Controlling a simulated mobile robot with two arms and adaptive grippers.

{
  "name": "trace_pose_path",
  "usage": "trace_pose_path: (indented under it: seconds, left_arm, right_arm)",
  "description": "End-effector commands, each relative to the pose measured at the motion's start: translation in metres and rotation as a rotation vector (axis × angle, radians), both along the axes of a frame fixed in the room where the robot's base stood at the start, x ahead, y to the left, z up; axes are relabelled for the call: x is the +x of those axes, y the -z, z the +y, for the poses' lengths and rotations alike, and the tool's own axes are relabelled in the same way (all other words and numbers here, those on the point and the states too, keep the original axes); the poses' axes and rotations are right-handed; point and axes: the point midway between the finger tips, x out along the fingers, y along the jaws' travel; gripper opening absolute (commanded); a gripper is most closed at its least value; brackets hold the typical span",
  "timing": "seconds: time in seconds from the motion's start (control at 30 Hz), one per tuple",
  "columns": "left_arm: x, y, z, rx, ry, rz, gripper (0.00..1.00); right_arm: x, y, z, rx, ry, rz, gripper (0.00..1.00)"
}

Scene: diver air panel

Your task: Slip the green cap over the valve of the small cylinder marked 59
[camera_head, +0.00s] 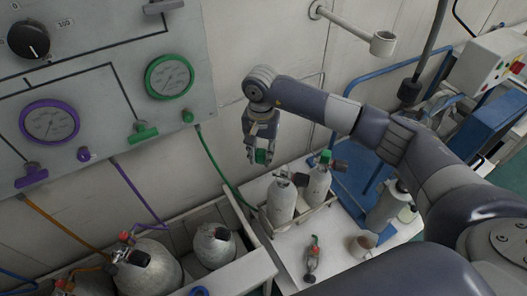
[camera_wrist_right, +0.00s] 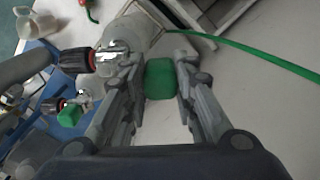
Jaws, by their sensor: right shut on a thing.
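My right gripper (camera_head: 260,152) is shut on a green cap (camera_head: 262,157), fingers pointing down, in the air just above and left of the small cylinders. The wrist view shows the cap (camera_wrist_right: 160,78) between the fingertips. The nearer pale small cylinder (camera_head: 281,202) stands upright with a bare metal valve (camera_wrist_right: 110,60) and a black and red knob (camera_wrist_right: 77,61). The cap is beside this valve, apart from it as far as I can tell. A second small cylinder (camera_head: 317,187) behind has a green cap (camera_head: 325,156) on top. I cannot read the cylinder markings. My left gripper is not in view.
Both cylinders stand in a low rack on a white table (camera_head: 292,262). A green hose (camera_head: 219,172) hangs left of the gripper. Larger cylinders (camera_head: 150,272) sit in a bin lower left.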

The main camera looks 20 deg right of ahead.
Motion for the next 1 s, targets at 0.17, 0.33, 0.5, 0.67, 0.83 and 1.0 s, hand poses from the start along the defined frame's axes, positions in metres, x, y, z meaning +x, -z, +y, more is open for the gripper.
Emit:
trace_pose_path:
  seconds: [0.17,0.33,0.5,0.67,0.83,1.0]
  left_arm:
    - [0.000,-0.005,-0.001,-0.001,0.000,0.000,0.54]
    - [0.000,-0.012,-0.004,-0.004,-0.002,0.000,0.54]
    - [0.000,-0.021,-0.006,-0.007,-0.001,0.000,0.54]
    - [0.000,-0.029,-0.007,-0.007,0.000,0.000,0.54]
    - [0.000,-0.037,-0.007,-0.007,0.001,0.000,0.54]
    - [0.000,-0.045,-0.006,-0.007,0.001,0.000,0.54]
  right_arm:
    - [0.002,0.005,-0.004,-0.002,0.031,0.005,0.17]
    - [-0.004,0.005,-0.012,-0.002,0.031,0.005,0.17]
    - [-0.013,0.004,-0.023,-0.004,0.031,0.005,0.17]
    - [-0.020,0.005,-0.033,-0.003,0.031,0.005,0.17]
    - [-0.029,0.005,-0.044,-0.003,0.029,0.006,0.17]
    - [-0.037,0.006,-0.055,-0.003,0.030,0.006,0.17]
